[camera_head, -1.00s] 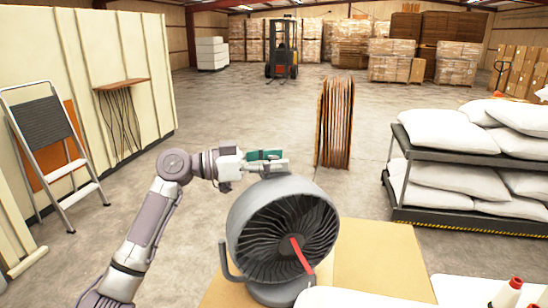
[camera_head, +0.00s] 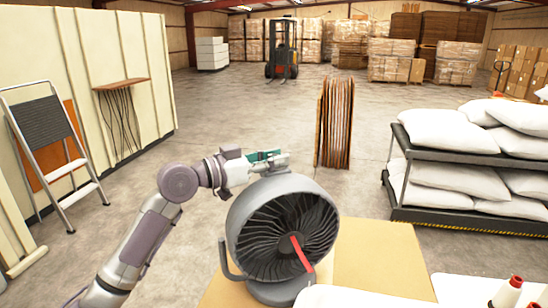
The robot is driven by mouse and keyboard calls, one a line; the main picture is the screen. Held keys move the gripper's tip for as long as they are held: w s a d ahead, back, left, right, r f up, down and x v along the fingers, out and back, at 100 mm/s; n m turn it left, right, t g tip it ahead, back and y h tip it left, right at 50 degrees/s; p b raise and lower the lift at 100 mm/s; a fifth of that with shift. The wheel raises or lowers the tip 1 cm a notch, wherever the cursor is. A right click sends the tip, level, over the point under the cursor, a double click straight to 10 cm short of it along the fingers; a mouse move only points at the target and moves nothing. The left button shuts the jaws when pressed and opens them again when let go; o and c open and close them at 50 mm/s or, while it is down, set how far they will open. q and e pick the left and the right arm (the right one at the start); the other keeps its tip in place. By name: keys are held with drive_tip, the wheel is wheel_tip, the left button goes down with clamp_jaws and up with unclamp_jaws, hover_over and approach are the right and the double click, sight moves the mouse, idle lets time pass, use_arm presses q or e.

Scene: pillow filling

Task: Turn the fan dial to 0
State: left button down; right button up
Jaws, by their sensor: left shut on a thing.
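A round dark-grey fan (camera_head: 283,229) stands on a tan table (camera_head: 385,265), its grille facing right and toward me. A red strip (camera_head: 301,253) shows across the lower right of the grille. The dial cannot be made out; the back of the fan, where my left gripper reaches, is hidden. My left gripper (camera_head: 270,160), with green and grey fingers, is at the top rear of the fan, behind its rim. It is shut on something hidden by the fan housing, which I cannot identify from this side. My right gripper is not in view.
A cart (camera_head: 445,215) with white pillows (camera_head: 445,130) stands at the right. Brown folded sheets (camera_head: 335,122) stand upright behind the fan. Thread cones (camera_head: 508,291) are at the lower right. A stepladder (camera_head: 52,150) leans at the left.

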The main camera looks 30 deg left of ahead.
use_arm(q)
drive_tip(key=shift+n+t+y, duration=0.3)
drive_tip(key=shift+y, duration=0.1)
drive_tip(key=c, duration=0.9)
unclamp_jaws()
drive_tip(key=shift+s+a, duration=0.1)
drive_tip(key=v, duration=1.1)
drive_tip(key=shift+s+a, duration=0.15)
drive_tip(key=shift+s, duration=0.25)
